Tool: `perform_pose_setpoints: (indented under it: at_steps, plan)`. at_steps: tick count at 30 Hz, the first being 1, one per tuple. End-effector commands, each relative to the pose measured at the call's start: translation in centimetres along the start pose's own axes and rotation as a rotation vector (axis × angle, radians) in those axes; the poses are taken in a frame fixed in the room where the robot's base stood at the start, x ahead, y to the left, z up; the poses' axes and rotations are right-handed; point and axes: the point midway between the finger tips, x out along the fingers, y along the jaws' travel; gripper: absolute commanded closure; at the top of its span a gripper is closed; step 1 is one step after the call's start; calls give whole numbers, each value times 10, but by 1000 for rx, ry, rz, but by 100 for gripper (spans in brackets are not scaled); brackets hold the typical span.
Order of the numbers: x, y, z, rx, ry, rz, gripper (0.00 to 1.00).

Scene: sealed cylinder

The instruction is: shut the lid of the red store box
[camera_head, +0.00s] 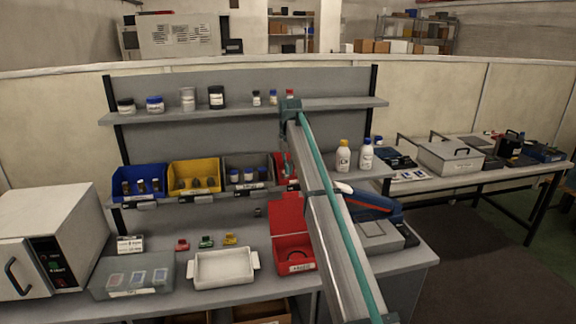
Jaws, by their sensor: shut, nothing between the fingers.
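The red store box (293,267) stands on the bench at centre right, with a dark handle or catch and a pale label on its front. Its red lid (287,212) is open, raised at the back of the box and leaning up toward the shelf. My own silver and teal arm crosses in front and hides the right side of the box and part of the lid. I cannot make out my gripper or its fingers; the end of the arm is hidden behind the arm links.
A white tray (222,282) and a clear lidded box (132,292) stand left of the red box. A grey device (378,238) is to its right. Blue (140,194), yellow (194,187) and grey bins (247,186) line the lower shelf above. A white oven-like unit (20,265) stands far left.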

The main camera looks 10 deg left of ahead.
Motion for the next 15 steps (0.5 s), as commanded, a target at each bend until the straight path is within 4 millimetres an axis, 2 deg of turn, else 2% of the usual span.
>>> perform_pose_setpoints:
  at_steps: [10,15]
  plan:
    - [66,0,2,1,-2,0,100]
    - [57,0,26,1,0,0,100]
